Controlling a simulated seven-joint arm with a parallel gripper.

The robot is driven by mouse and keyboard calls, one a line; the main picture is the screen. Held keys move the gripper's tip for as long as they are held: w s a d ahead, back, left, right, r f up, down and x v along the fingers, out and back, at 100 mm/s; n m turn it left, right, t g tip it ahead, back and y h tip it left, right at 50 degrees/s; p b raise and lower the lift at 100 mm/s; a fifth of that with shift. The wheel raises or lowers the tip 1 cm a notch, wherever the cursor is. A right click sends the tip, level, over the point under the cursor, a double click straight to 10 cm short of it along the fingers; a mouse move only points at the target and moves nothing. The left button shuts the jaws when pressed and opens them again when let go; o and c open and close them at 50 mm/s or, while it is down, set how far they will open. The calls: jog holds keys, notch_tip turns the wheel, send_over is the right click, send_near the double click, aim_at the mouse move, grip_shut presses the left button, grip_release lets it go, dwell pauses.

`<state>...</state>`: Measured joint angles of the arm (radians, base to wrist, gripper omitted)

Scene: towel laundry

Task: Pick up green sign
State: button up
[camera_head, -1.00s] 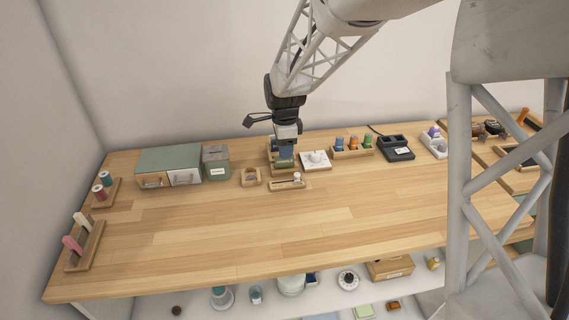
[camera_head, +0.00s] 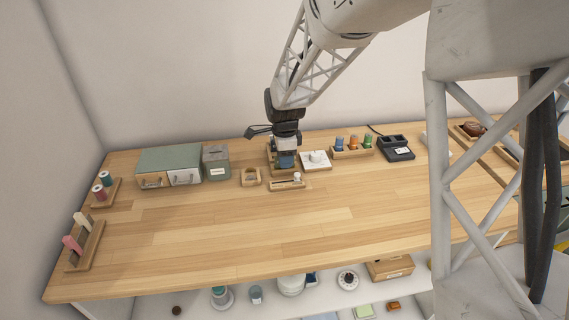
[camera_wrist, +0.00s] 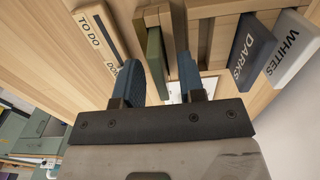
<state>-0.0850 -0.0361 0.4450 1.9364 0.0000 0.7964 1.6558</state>
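The green sign (camera_wrist: 155,62) stands upright in a wooden holder (camera_wrist: 192,10) in the wrist view. My gripper (camera_wrist: 158,75) is open, with one blue finger on each side of the sign. The left finger is close to it, and a gap shows on the right. I cannot tell whether either finger touches it. In the head view my gripper (camera_head: 286,161) is low over the wooden holder at the back of the table, and its blue fingers hide the green sign.
A dark "DARKS" sign (camera_wrist: 250,52) and a white "WHITES" sign (camera_wrist: 296,48) stand right of the fingers. The front tabletop (camera_head: 200,230) is clear.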

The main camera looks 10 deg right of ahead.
grip_shut()
jog(key=shift+r, duration=0.1)
jog(key=shift+r, duration=1.5)
jog(key=shift+s+r, duration=0.2)
jog(key=shift+s, duration=0.05)
jog(key=s+d+r, duration=0.1)
jog(key=s, duration=1.4)
jog(key=shift+s+d+r, duration=0.15)
jog(key=shift+s+r, duration=0.05)
jog(key=shift+w, duration=0.1)
jog(key=w+a+r, duration=0.1)
jog(key=w, duration=1.9)
jog(key=shift+w+a+r, duration=0.15)
jog(key=shift+w, duration=0.05)
